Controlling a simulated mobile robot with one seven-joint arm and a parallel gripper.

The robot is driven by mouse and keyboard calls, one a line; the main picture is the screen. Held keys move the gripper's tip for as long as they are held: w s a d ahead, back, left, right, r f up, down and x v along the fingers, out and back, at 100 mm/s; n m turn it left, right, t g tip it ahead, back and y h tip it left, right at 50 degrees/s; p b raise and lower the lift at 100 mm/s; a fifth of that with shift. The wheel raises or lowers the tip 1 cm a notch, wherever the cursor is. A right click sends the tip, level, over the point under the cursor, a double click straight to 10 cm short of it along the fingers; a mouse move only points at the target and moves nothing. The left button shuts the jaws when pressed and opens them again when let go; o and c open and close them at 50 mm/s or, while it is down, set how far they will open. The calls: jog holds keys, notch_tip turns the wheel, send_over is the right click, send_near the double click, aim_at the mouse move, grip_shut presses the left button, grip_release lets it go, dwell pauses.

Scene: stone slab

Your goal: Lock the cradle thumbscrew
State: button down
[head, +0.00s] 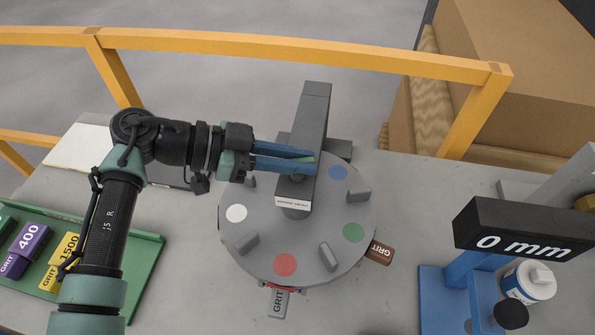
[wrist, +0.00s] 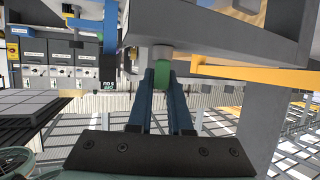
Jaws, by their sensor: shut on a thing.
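My gripper (head: 312,160) reaches in from the left above the round grey plate (head: 265,215) and has its blue fingers at the grey overhead arm (head: 314,110). In the wrist view my gripper (wrist: 161,75) is shut on a small green piece (wrist: 162,81), which I take for the thumbscrew. It sits just under a pale round collar (wrist: 162,57) below a grey part. The fingers hide most of it in the head view, and its turn position cannot be told. A pale label (head: 292,203) is on the near end of the overhead arm.
The plate carries coloured dots and raised grey tabs. Grit blocks (head: 378,253) lie at its edge. A green tray (head: 145,250) with grit blocks is at left. A blue stand with a black "0 mm" display (head: 520,232) is at right. A yellow rail (head: 300,50) runs behind.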

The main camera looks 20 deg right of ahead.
jog(key=shift+f+m+g+y+b, duration=0.2)
jog(key=shift+m+g+y+b, duration=0.25)
jog(key=shift+m+g+b, duration=0.3)
jog(key=shift+f+m+g+y+b, duration=0.15)
jog(key=shift+m+g+y+b, duration=0.35)
jog(key=shift+m+g, duration=0.45)
jog(key=shift+s, duration=0.1)
jog(key=c, duration=0.8)
grip_release()
jog(key=shift+c, duration=0.2)
jog(key=shift+r, duration=0.15)
